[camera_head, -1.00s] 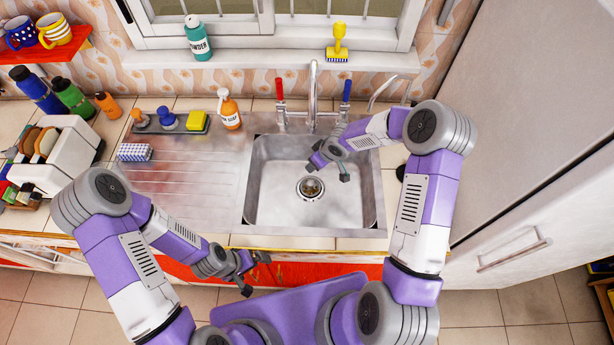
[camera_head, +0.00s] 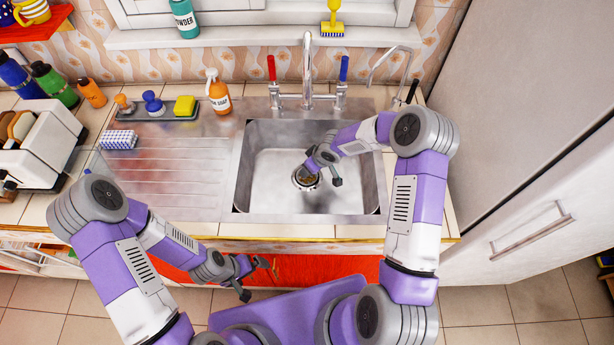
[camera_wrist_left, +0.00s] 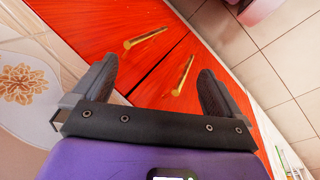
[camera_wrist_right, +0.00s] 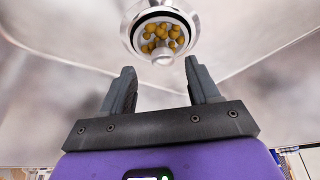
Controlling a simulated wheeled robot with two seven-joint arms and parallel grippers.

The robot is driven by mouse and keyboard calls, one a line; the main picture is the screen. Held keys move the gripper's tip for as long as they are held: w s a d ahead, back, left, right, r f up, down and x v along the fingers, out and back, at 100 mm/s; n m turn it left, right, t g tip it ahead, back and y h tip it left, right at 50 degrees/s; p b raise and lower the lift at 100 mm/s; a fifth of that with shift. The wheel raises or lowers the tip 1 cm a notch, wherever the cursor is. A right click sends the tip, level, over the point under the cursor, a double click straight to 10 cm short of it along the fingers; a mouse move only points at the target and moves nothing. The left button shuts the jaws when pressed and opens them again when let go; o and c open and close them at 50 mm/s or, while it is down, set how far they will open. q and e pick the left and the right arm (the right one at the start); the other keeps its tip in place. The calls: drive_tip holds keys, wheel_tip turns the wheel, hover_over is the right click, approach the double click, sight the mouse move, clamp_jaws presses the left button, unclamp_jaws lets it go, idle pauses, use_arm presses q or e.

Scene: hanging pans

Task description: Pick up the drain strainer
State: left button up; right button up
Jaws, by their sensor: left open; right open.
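The drain strainer (camera_wrist_right: 163,58) sits in the sink's drain. In the right wrist view it is a round metal basket with a central knob and several yellow-brown round bits inside. In the head view the strainer (camera_head: 305,180) is partly covered by my right gripper (camera_head: 323,172). My right gripper (camera_wrist_right: 160,80) is open and empty inside the sink basin, with the strainer just beyond its fingertips. My left gripper (camera_head: 252,278) is open and empty in front of the counter; the left wrist view shows its spread fingers (camera_wrist_left: 158,80) before the red cabinet doors.
The metal sink (camera_head: 270,150) has steep walls, with a tap (camera_head: 308,75) and red and blue handles behind it. A tall fridge (camera_head: 540,110) closes off the right.

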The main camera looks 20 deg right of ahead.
drive_tip(key=x, duration=0.4)
drive_tip(key=shift+w+a+f, duration=0.15)
drive_tip(key=shift+a+f, duration=0.05)
drive_tip(key=shift+a, duration=0.1)
drive_tip(key=shift+c, duration=0.2)
clamp_jaws()
